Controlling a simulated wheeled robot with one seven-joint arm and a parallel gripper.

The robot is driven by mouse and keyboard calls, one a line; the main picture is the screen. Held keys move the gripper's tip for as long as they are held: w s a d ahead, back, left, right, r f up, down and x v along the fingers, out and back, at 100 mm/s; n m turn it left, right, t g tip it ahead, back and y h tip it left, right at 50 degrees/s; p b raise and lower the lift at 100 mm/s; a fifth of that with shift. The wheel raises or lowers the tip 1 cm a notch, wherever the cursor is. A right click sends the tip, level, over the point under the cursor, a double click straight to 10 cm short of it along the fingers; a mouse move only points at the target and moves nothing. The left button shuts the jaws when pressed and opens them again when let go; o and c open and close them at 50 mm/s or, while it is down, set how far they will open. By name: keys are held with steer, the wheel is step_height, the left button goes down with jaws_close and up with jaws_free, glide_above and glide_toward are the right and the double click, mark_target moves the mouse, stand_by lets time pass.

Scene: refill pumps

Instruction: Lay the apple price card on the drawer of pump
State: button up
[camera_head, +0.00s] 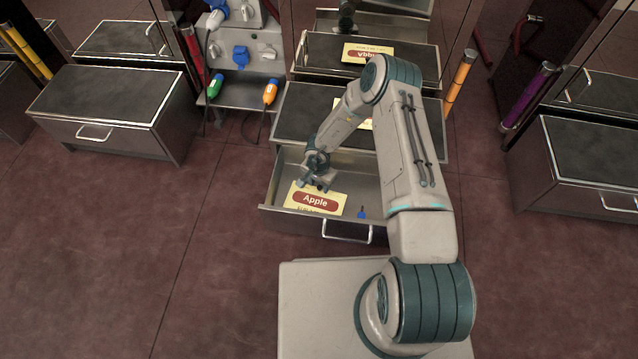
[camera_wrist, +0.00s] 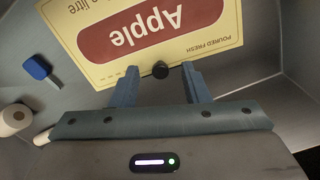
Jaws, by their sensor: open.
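The apple price card (camera_head: 315,198) is yellow with a red oval reading "Apple". It lies in the left part of the open drawer (camera_head: 372,231), which has a silver handle. My gripper (camera_head: 318,183) is over the card's far edge, inside the drawer. In the wrist view the card (camera_wrist: 150,32) lies across the top, its text upside down. My gripper's two blue-grey fingers (camera_wrist: 159,84) are apart at the card's near edge, with nothing held between them. I cannot tell whether the fingertips touch the card.
A small blue item (camera_head: 361,213) lies in the drawer; it shows in the wrist view (camera_wrist: 37,67) near a pale round item (camera_wrist: 15,118). Another yellow card on the cabinet top (camera_head: 305,113) is mostly behind my arm. The pump (camera_head: 243,55) has green (camera_head: 216,86) and orange (camera_head: 270,92) handles.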

step_height(320, 180, up, 14)
steer(key=p, duration=0.5)
steer(key=shift+p, duration=0.4)
